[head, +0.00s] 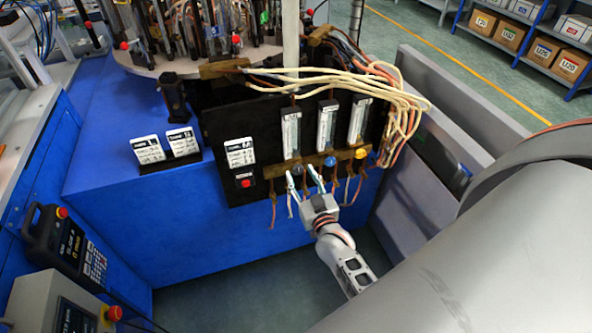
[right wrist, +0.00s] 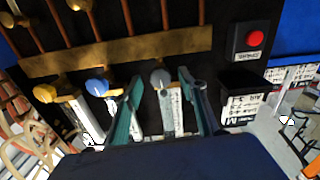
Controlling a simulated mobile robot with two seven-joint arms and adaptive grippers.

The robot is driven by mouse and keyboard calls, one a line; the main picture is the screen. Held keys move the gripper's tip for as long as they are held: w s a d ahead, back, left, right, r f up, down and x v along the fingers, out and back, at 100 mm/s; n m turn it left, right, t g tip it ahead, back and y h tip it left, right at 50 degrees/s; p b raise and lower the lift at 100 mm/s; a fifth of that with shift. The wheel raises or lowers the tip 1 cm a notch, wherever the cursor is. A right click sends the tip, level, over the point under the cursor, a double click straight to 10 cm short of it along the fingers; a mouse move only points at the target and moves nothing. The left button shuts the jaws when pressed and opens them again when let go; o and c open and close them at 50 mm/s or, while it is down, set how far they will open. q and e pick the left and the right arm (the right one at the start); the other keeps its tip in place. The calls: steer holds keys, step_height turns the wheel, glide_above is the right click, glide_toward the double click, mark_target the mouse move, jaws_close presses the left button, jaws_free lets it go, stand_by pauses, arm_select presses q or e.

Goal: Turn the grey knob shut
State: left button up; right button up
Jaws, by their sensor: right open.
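The grey knob (head: 297,169) sits on a brass bar at the foot of the leftmost flow tube on the black panel. In the right wrist view the grey knob (right wrist: 160,78) lies between the two fingertips, with a gap on each side. My right gripper (head: 303,176) is open and reaches up to the panel from below. In the right wrist view its greenish fingers (right wrist: 160,77) stand on either side of the knob, apart from it as far as I can tell. My left gripper is not in view.
A blue knob (head: 330,161) and a yellow knob (head: 361,153) sit beside the grey one on the brass bar (head: 343,157). A red button (head: 245,183) is to the left. Pale hoses (head: 350,82) hang above, and copper-coloured tubes hang below the bar near the fingers.

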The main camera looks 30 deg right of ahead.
steer(key=shift+x, duration=1.45)
steer(key=c, duration=1.1)
steer(key=shift+r+m+p, duration=0.1)
steer(key=shift+m+p, duration=0.3)
steer(key=shift+p, duration=0.05)
steer(key=o, duration=1.1)
steer(key=shift+s, duration=0.1)
steer(key=v, duration=1.1)
steer(key=shift+s, duration=0.4)
